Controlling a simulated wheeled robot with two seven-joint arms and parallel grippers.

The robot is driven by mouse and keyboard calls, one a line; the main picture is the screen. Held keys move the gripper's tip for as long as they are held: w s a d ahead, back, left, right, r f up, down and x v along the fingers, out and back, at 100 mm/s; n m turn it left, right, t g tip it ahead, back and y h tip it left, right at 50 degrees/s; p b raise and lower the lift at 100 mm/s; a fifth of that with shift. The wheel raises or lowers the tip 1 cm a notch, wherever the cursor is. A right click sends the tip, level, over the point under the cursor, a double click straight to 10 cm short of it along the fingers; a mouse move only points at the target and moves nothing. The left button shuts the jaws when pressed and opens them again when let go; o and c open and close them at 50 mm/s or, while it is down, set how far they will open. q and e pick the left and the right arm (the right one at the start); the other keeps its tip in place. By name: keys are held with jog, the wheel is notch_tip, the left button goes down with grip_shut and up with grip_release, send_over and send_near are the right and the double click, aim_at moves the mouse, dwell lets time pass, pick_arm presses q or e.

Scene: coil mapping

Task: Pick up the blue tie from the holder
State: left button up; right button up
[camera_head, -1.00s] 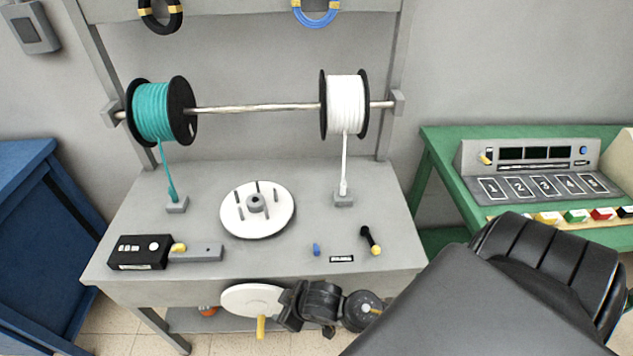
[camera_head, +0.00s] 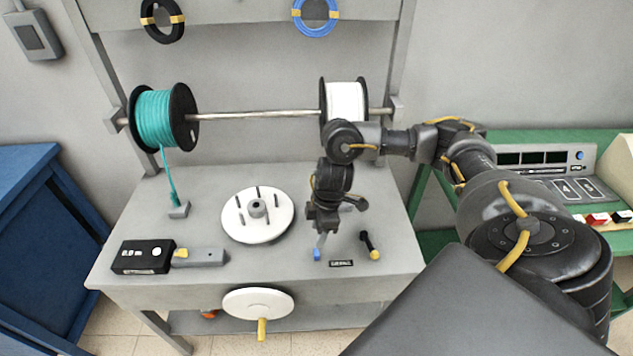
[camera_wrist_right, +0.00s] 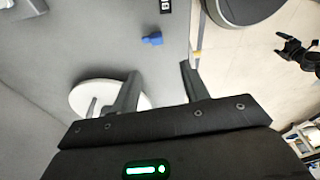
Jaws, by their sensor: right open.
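The blue tie (camera_head: 316,254) is a small blue piece lying on the grey bench top, left of a small black label (camera_head: 341,263). The tie (camera_wrist_right: 152,39) also shows in the right wrist view, ahead of the fingertips. My left gripper does not show in the head view.
A white pegged disc (camera_head: 283,228) lies left of the tie. A black handle with a yellow tip (camera_head: 371,246) is to the right. The teal spool (camera_head: 154,118) and white spool (camera_head: 346,101) hang on a rod behind. A white crank disc (camera_head: 236,304) is at the bench front.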

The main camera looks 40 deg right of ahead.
send_over(317, 253)
notch_tip(317, 253, down, 5)
jog(key=shift+d+f, duration=0.1)
jog(key=shift+f, duration=0.1)
jog(key=shift+f+p, duration=0.45)
jog(key=shift+f, duration=2.15)
grip_shut()
